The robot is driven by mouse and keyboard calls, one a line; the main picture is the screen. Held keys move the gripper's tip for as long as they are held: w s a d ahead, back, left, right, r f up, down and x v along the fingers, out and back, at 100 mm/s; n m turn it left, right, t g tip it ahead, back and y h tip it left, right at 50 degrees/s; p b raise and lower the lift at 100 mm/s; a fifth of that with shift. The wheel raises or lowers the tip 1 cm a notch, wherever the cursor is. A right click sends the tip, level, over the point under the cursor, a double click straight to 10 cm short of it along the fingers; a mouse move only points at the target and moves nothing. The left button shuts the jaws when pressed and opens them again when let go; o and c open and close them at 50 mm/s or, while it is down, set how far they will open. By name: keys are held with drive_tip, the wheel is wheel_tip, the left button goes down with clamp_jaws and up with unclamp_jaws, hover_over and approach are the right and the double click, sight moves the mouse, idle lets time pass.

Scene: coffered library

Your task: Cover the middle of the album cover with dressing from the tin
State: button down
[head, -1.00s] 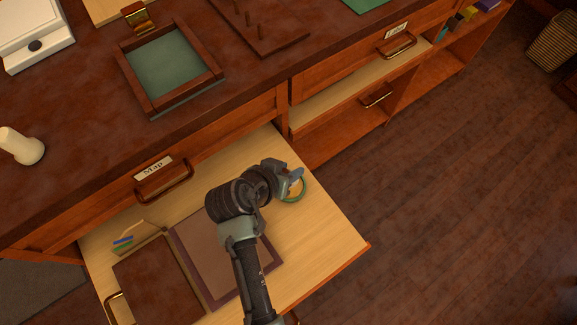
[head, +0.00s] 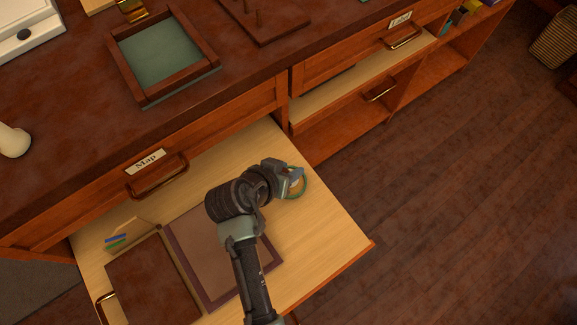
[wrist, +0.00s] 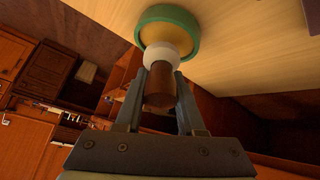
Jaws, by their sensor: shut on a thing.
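My gripper (head: 292,180) is shut on the brown handle (wrist: 160,85) of a dauber with a round white head (wrist: 163,54). It is over the right part of the open drawer. The green-rimmed round tin (head: 305,188) is at the gripper's tip; the wrist view shows its yellowish dressing (wrist: 165,33). The white head overlaps the tin's near edge in that view; I cannot tell if it touches the dressing. A flat brown panel with a darker purple border, seemingly the album cover (head: 203,244), lies in mid-drawer, partly hidden by my arm.
The pulled-out drawer (head: 330,235) is labelled Map. A dark brown leather board (head: 150,280) with a brass handle lies left of the bordered panel, with small coloured strips (head: 116,240) behind it. A wooden-framed green tray (head: 160,55) sits on the desktop.

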drive_tip(key=shift+f, duration=0.7)
idle(1.6)
wheel_tip(320, 180, up, 7)
drive_tip(key=p, duration=0.6)
drive_tip(key=shift+r+p, duration=0.15)
drive_tip(key=shift+p, duration=0.15)
idle(0.6)
drive_tip(key=s+r+n+y+p, duration=0.2)
drive_tip(key=r+n+p, duration=0.1)
drive_tip(key=r+p, duration=0.4)
drive_tip(key=s+r+n+t+y+p, duration=0.1)
drive_tip(key=s+r+n+y+p, duration=0.1)
drive_tip(key=r+n+p, duration=0.2)
wheel_tip(320, 180, up, 6)
drive_tip(key=p, duration=0.3)
drive_tip(key=shift+s+d+r+y+p, duration=0.2)
drive_tip(key=shift+s+r+y+p, duration=0.05)
drive_tip(key=shift+s+y+p, duration=0.15)
drive_tip(key=shift+f, duration=0.1)
